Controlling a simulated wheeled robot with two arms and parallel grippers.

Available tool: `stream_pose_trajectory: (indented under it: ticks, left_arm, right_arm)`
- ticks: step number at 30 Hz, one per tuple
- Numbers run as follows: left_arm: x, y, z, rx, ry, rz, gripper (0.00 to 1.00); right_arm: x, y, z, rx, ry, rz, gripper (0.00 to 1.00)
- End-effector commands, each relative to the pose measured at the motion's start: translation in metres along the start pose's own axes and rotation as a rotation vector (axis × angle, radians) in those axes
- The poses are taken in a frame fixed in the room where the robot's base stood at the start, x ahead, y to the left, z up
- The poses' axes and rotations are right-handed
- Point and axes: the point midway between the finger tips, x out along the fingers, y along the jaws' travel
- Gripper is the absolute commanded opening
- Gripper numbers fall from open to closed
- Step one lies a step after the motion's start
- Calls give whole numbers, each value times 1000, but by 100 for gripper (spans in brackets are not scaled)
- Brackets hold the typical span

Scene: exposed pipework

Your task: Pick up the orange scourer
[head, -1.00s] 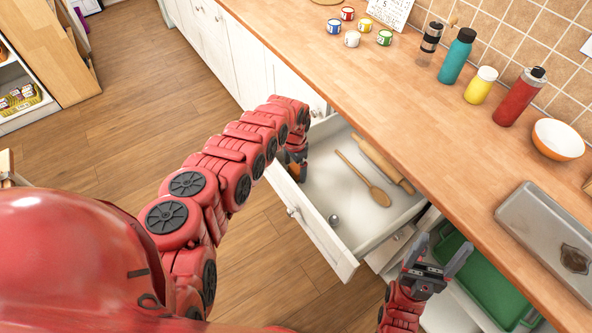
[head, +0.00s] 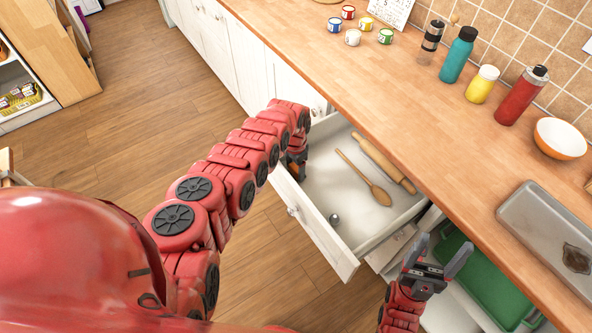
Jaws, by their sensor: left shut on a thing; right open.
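My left gripper (head: 298,173) reaches down into the left end of the open white drawer (head: 333,213). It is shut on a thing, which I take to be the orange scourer. The scourer is almost wholly hidden by my fingers and wrist, and I cannot make out its shape. My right gripper (head: 440,256) is open and empty, fingers apart, beside the worktop edge at the lower right.
The wooden worktop (head: 400,110) overhangs the drawer's back. A green container (head: 480,276) stands below right.

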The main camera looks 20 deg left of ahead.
Motion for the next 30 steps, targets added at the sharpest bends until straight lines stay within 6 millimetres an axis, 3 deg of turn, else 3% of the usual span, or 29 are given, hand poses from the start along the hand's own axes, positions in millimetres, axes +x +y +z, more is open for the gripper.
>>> stream_pose_trajectory:
  ticks: [8, 13, 21, 30]
  left_arm:
    - [-11, -1, -2, 1, 3, 0, 20]
    - [-32, -1, 1, 0, -2, -2, 20]
    - [-71, -2, -1, 2, 3, -5, 20]
    - [-97, 0, 0, 0, 1, -1, 20]
  right_arm:
    - [4, 0, -1, 0, 0, 0, 73]
    - [11, 0, -2, 0, 0, 0, 73]
    - [3, 0, 0, 0, 0, 0, 73]
    - [0, 0, 0, 0, 0, 0, 73]
